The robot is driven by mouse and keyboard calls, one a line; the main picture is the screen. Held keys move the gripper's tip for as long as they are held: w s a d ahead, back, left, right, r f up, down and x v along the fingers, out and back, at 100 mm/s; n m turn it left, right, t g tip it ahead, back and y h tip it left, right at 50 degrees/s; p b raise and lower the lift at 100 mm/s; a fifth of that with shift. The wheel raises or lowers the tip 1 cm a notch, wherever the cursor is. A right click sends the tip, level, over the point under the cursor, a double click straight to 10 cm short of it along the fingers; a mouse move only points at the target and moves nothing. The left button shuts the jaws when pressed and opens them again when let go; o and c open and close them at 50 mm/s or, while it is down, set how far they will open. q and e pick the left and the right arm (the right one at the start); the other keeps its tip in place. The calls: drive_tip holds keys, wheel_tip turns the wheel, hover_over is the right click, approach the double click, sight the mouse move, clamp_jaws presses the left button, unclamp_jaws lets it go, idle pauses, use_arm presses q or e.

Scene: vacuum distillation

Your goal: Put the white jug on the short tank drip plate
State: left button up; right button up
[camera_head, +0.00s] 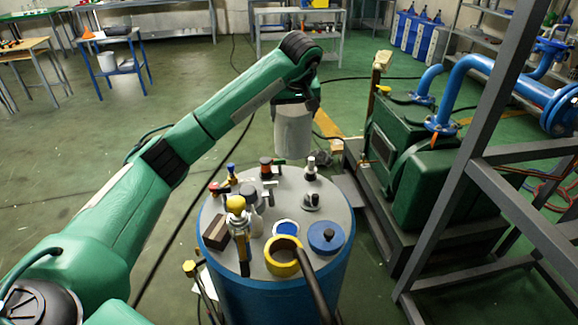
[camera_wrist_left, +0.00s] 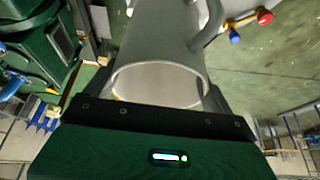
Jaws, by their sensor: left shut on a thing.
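The white jug (camera_head: 294,132) hangs below my left gripper (camera_head: 296,98), beyond the far side of a blue tank with a grey top (camera_head: 235,290). My left gripper is shut on the jug. In the left wrist view, the jug (camera_wrist_left: 158,40) shows its open round mouth facing the camera, with its handle at the upper right. The gripper (camera_wrist_left: 150,100) grips it near the rim. I cannot make out a drip plate; the jug's lower end and the tank's far side are partly hidden. My right gripper is not in view.
The tank top carries several valves, caps and a yellow ring (camera_head: 281,262). A green pump (camera_head: 435,185) stands to the right behind a grey steel frame (camera_head: 525,215). Red and blue valve knobs (camera_wrist_left: 265,16) show in the left wrist view. Green floor is open at the left.

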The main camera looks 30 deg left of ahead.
sight(293, 147)
use_arm(q)
wheel_tip(293, 147, down, 10)
drive_tip(key=shift+f+p, duration=0.15)
drive_tip(key=shift+p, duration=0.5)
drive_tip(key=shift+f, duration=0.45)
wheel_tip(293, 147, down, 3)
drive_tip(key=shift+f, duration=0.2)
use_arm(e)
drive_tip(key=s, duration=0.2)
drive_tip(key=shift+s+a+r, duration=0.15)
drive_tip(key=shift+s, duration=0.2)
use_arm(q)
drive_tip(key=shift+f, duration=0.1)
